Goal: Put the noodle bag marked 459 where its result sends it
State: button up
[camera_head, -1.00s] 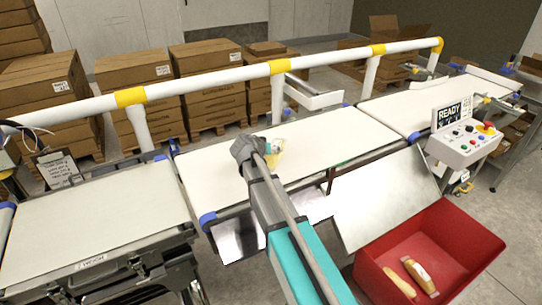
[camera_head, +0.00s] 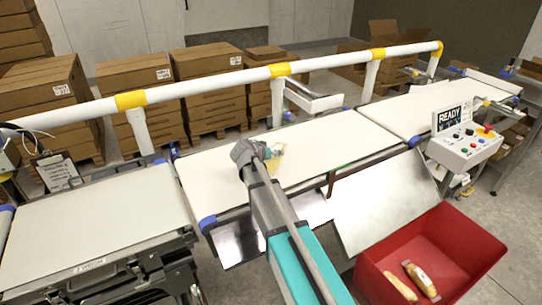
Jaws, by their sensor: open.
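A small pale-yellow bag (camera_head: 278,160) is on the white middle belt (camera_head: 335,140), partly hidden by my gripper. Its marking cannot be read. My gripper (camera_head: 270,153) is open, right at the bag in this view; its fingertips are mostly hidden, and I cannot tell whether they touch the bag. The control box (camera_head: 465,146) at the right has a small display (camera_head: 449,118) reading READY. A red bin (camera_head: 440,255) at the lower right holds two tan bags (camera_head: 421,279).
A sloping metal chute (camera_head: 385,200) leads from the belt's near side toward the red bin. A white rail (camera_head: 215,82) with yellow bands runs behind the belts. The weigh belt (camera_head: 95,225) at the left is empty. Stacked cartons (camera_head: 135,85) stand behind the rail.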

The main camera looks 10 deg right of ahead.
jog(key=shift+r, duration=0.2)
jog(key=shift+s+a+r+p, duration=0.35)
jog(key=shift+s+r+p, duration=0.05)
jog(key=shift+p, duration=0.2)
jog(key=p+v, duration=0.5)
jog(key=v, duration=0.5)
jog(key=shift+s+a+p, duration=0.2)
jog(key=shift+p, duration=0.1)
